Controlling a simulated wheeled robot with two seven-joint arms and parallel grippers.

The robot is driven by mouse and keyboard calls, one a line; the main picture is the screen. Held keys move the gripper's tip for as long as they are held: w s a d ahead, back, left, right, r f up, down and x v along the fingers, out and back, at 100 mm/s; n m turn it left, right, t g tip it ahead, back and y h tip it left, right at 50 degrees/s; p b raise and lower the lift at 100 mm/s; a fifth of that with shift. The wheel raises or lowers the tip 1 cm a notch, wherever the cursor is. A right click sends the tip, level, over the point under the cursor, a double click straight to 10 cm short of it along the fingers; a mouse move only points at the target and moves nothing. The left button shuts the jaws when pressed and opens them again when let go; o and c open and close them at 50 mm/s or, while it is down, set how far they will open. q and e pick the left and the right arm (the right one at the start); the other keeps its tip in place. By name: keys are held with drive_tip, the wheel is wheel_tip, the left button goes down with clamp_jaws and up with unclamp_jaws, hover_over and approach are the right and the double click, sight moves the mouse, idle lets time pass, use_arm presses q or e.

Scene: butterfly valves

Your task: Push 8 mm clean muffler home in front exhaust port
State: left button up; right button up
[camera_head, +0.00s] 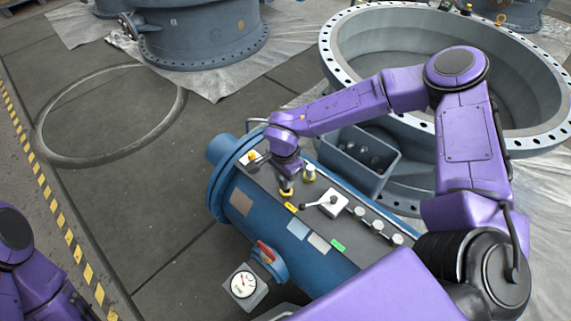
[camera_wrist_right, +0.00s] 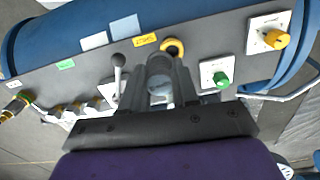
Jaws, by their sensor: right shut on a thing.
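My right gripper (camera_head: 287,177) reaches down over the dark panel on the blue cylinder; it also shows in the wrist view (camera_wrist_right: 162,72). It is shut on a small pale grey part, seemingly the muffler (camera_wrist_right: 160,83), mostly hidden between the fingers. A yellow ring (camera_head: 287,192), seemingly at the front exhaust port, lies right at the fingertips; it also shows in the wrist view (camera_wrist_right: 174,47). I cannot tell how deep the muffler sits.
A black-knobbed lever (camera_head: 331,202) on a white block is close beside the gripper. Several fittings (camera_head: 377,225) line the panel's right. A green knob (camera_wrist_right: 221,80) and a yellow knob (camera_wrist_right: 275,40) are nearby. A grey bin (camera_head: 355,165) stands behind the cylinder.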

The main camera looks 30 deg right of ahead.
drive_tip(key=m, duration=0.4)
drive_tip(key=w+m, duration=0.1)
drive_tip(key=shift+d+r+m, duration=0.25)
drive_tip(key=shift+d+m, duration=0.1)
drive_tip(key=shift+m, duration=0.05)
drive_tip(key=m, duration=0.3)
drive_tip(key=shift+w+d+r, duration=0.1)
drive_tip(key=shift+r, duration=0.05)
drive_tip(key=f+m+b, duration=0.2)
drive_tip(key=m, duration=0.1)
drive_tip(key=f+m+b, duration=0.2)
drive_tip(key=m, duration=0.1)
drive_tip(key=w+d+f+m+b, duration=0.1)
drive_tip(key=f+m+b, duration=0.1)
drive_tip(key=m, duration=0.2)
drive_tip(key=shift+f, duration=0.15)
drive_tip(key=shift+f, duration=0.2)
idle(0.5)
drive_tip(key=shift+f+b, duration=0.4)
drive_tip(key=shift+f, duration=0.65)
idle(1.2)
